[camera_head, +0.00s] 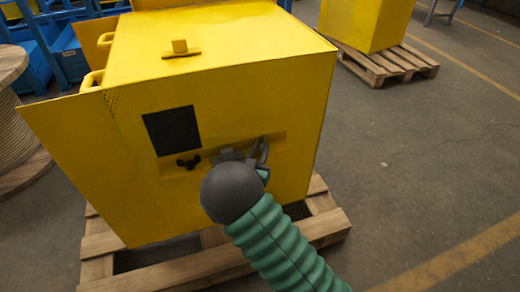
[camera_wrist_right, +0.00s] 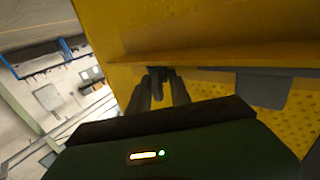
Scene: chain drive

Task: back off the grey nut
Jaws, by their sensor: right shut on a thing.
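The yellow machine housing (camera_head: 250,95) has a recessed slot across its front face. My right gripper (camera_head: 258,150) is at the right part of this slot. In the right wrist view its dark fingers (camera_wrist_right: 160,88) are shut on a small dark grey piece at the slot's edge, which I take to be the grey nut (camera_wrist_right: 158,73). The fingers and my wrist hide most of it. A black wing-shaped knob (camera_head: 188,162) sits left of the gripper in the slot, apart from it. My left gripper is not in view.
A black square panel (camera_head: 172,130) is above the slot. The open yellow door (camera_head: 75,150) sticks out at left. A yellow handle piece (camera_head: 180,48) is on top. The housing stands on a wooden pallet (camera_head: 200,266).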

